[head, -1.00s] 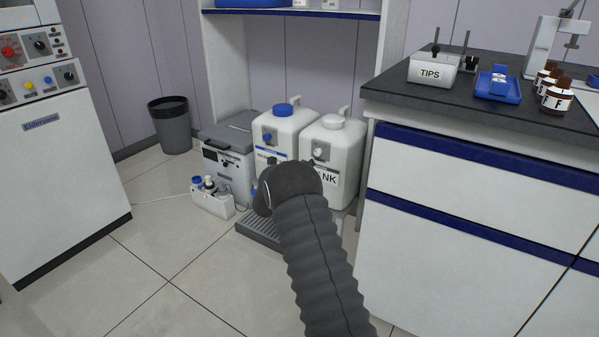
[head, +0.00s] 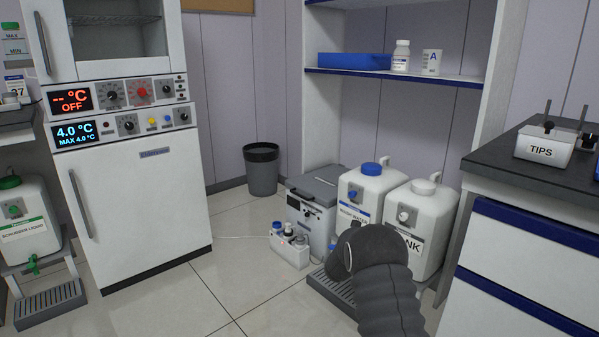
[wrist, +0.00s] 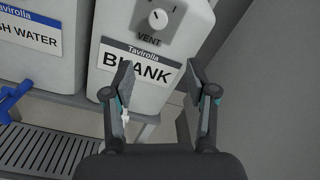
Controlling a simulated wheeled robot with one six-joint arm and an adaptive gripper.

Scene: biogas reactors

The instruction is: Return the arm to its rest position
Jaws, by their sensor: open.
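My arm (head: 385,270), in a dark ribbed sleeve, reaches from the bottom of the head view toward the white tanks; it hides my gripper there. In the wrist view my gripper (wrist: 160,100) is open, its two fingers apart with nothing between them. It points at the white tank labelled BLANK (wrist: 115,85), which has a VENT knob. I cannot tell how far the fingers are from the tank. The same BLANK tank (head: 425,205) shows in the head view, partly covered by my arm.
Beside it stand a blue-capped wash water tank (head: 365,190) and a grey drip grate (head: 330,287). A grey box (head: 312,205), small bottle carrier (head: 290,248) and bin (head: 262,170) stand left. A dark-topped counter (head: 490,160) bounds the right. The floor (head: 240,290) at front left is clear.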

